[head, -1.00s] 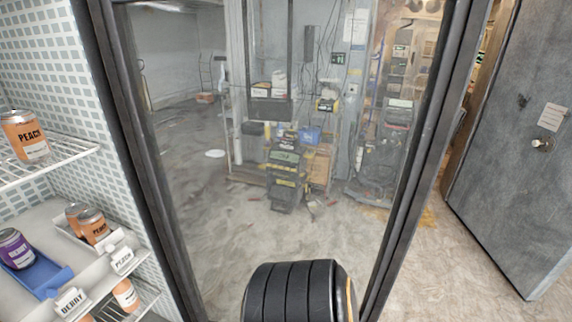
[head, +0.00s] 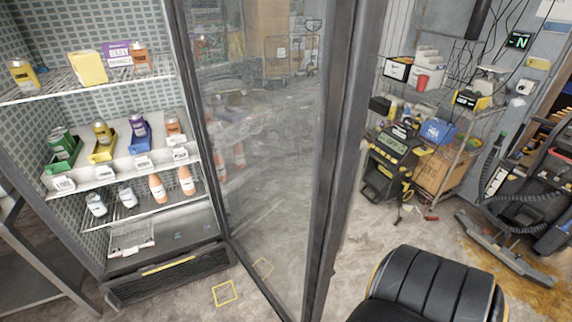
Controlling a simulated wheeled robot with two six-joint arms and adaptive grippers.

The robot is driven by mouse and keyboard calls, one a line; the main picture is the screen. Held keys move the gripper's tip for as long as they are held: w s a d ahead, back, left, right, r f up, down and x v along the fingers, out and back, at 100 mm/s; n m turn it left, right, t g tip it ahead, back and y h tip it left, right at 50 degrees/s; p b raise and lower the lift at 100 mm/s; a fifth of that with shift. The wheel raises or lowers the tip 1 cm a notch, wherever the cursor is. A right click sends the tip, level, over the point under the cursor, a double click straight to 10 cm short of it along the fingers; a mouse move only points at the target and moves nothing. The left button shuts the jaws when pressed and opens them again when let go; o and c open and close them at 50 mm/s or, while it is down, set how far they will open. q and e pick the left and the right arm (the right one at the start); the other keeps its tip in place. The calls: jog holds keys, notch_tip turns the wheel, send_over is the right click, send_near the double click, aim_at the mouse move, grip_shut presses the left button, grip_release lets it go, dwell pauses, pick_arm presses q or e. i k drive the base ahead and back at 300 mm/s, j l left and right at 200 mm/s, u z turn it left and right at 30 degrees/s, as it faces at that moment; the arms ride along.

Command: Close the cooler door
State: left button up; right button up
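The cooler door (head: 265,140) is a glass panel in a dark metal frame and stands open. It is hinged at the right side of the cooler (head: 170,277), and its free edge (head: 335,150) reaches toward me. The cooler's shelves show on the left, holding jars, bottles and small coloured bins. A black ribbed rounded part at the bottom right seems to be mine. Neither of my grippers shows in the head view.
A metal table (head: 28,255) stands left of the cooler. A yellow floor square (head: 225,292) lies in front of it. A wire rack (head: 455,150) with boxes and a floor machine (head: 525,210) stand at the right. Bare floor shows right of the door.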

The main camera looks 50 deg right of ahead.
aim_at(353, 29)
jog(key=l, duration=0.55)
jog(key=k+l+u, duration=0.15)
jog(key=l, duration=0.4)
jog(key=k+l, duration=0.1)
jog(key=l, duration=0.4)
jog(key=k+l+u, duration=0.1)
jog(key=l, duration=0.7)
jog(key=i+l, duration=0.15)
jog(key=l+u, duration=0.05)
jog(key=l, duration=0.05)
